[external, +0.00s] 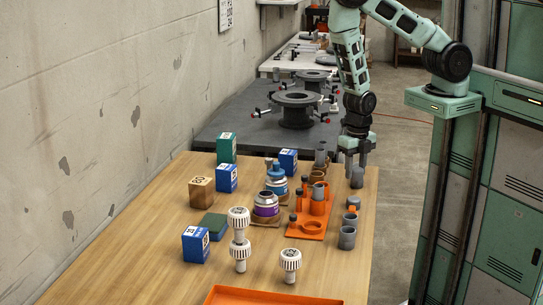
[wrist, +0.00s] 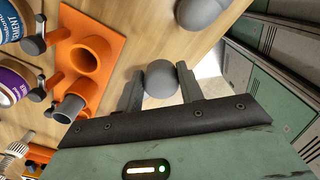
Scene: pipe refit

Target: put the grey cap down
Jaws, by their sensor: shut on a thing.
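The grey cap (external: 357,178) is between the two fingers of my gripper (external: 356,163), at the far right part of the wooden table. In the wrist view the cap (wrist: 161,79) is a smooth rounded grey piece, and my gripper (wrist: 159,88) is shut on it, with one finger on each side. The cap hangs below the fingers in the external view. I cannot tell whether its underside touches the table.
An orange fixture (external: 313,227) with upright tubes stands left of my gripper. Grey pipe pieces (external: 347,238) stand along the table's right side. Bottles, blue boxes (external: 195,244) and white valve-like parts (external: 290,260) stand farther left and nearer. The table's right edge is close.

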